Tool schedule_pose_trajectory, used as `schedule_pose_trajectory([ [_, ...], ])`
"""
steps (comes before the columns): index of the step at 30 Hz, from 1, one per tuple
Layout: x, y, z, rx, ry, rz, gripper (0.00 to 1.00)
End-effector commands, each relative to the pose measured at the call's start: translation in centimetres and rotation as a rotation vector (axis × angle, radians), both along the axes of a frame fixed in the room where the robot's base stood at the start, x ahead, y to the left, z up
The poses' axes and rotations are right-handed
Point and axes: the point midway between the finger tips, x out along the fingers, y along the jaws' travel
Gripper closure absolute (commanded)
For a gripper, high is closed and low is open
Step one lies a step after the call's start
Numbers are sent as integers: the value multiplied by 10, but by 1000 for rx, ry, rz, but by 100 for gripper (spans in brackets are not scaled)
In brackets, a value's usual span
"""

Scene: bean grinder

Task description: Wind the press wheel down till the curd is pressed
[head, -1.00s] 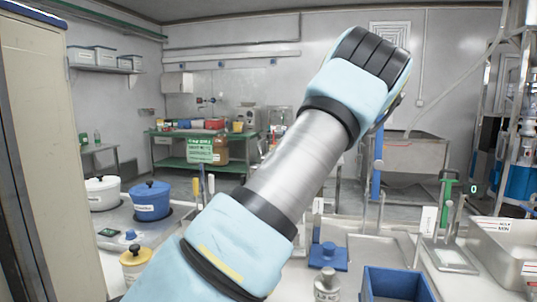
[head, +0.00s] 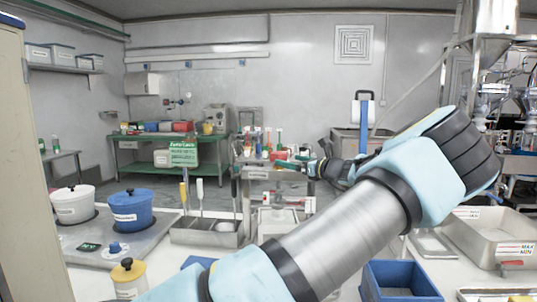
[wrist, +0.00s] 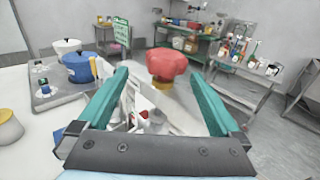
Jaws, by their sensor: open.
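A red lobed knob (wrist: 166,65) on a brass-coloured collar, seemingly the press wheel, stands in the middle of the wrist view. My gripper (wrist: 158,76) is open, its teal fingers on either side of the knob in the picture, with visible space on both sides. The knob lies ahead of the fingers; I cannot tell how far. In the head view my gripper (head: 303,165) is small and partly hidden behind my forearm, near a pale frame (head: 280,220) at the bench's far edge. The curd cannot be made out.
A blue pot (head: 130,210) and a white pot (head: 73,204) stand on the left of the bench. A steel tray with upright tools (head: 205,232) sits left of the frame. A blue bin (head: 400,281) and a steel pan (head: 490,240) are at the right.

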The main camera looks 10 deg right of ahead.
Motion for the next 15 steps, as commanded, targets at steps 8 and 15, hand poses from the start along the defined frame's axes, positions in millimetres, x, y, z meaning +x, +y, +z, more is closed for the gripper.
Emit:
schedule_pose_trajectory([
  [8,11,-3,8,30,-12,-17,0],
  [15,49,20,9,31,-12,-17,0],
])
